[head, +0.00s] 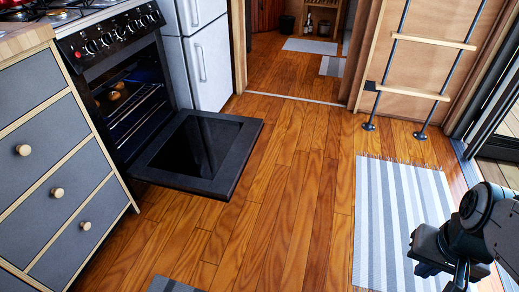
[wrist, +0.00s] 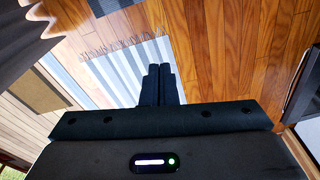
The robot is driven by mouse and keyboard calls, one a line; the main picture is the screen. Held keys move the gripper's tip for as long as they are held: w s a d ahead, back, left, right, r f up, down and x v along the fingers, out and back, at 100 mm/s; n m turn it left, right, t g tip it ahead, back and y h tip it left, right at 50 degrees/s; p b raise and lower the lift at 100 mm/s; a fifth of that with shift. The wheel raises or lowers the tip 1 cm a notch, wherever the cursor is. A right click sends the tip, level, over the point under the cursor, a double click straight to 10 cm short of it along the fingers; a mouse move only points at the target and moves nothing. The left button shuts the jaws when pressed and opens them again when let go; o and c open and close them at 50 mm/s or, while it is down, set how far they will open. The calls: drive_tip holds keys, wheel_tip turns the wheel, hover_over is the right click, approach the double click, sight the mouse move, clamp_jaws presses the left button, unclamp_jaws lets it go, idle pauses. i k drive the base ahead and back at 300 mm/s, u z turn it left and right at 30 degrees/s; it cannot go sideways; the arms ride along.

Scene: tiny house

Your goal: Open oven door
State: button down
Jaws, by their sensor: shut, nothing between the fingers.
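The black oven (head: 125,90) stands at the left in the head view, under a stove top with several knobs. Its oven door (head: 200,155) is folded down and lies about level, low over the wood floor. The oven's inside shows, with wire racks and some round brown items in it. My gripper (wrist: 160,83) is shut and empty in the wrist view, above the striped rug. In the head view my arm's end is at the lower right, well apart from the oven door; the fingertips are not clear there.
Grey drawers (head: 65,165) with round knobs stand left of the oven, and a white fridge (head: 205,60) stands behind it. A striped rug (head: 390,215) lies at the right. A ladder (head: 415,90) leans by the wall. Wood floor between door and rug is clear.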

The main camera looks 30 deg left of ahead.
sight(206, 154)
drive_tip(key=u, duration=0.85)
drive_tip(key=i, duration=1.05)
drive_tip(key=u, duration=0.2)
